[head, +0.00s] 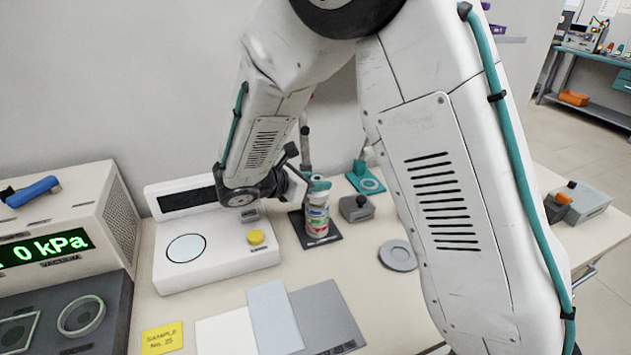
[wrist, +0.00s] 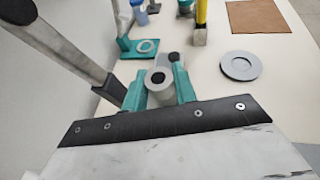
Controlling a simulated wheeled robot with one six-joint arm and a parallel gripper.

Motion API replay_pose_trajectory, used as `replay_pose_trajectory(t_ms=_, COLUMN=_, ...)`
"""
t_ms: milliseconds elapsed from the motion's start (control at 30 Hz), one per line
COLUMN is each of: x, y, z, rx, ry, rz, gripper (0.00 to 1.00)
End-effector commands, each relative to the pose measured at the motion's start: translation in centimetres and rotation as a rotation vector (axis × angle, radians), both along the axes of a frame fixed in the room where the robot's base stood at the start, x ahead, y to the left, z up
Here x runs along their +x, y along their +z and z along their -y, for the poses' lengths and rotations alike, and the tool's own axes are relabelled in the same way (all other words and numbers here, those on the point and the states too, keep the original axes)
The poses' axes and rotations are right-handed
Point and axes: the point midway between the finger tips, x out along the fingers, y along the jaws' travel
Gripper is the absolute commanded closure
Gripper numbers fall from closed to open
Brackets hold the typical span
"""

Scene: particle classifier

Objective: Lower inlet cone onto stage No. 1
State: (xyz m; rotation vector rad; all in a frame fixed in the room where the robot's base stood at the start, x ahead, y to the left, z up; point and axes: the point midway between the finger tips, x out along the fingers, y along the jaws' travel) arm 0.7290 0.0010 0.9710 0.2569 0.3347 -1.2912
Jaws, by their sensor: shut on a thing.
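My gripper (head: 318,186) is over the dark mat in the head view, with teal fingers around the top of an upright column. In the wrist view my gripper (wrist: 160,78) is shut on a pale grey round piece (wrist: 160,98) with a dark round opening, which looks like the inlet cone. The column of white stages (head: 317,217), with coloured labels, stands on the dark mat (head: 305,238) right below the fingers. I cannot pick out stage No. 1 by its label. I cannot tell whether the cone touches the column, as the fingers hide the join.
A white instrument (head: 205,260) with a round plate and yellow button stands left of the column. A small grey block (head: 356,208) stands close on its right. A grey disc (head: 398,255) lies further right. A teal stand (head: 367,182) is behind. Flat sheets (head: 325,310) lie in front.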

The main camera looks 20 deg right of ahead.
Motion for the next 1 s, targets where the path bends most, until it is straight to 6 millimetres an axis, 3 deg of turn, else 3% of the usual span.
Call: replay_pose_trajectory(t_ms=1000, x=-0.01, y=-0.91, z=0.05, rx=-0.001, ry=-0.001, rz=0.000, gripper=1.00)
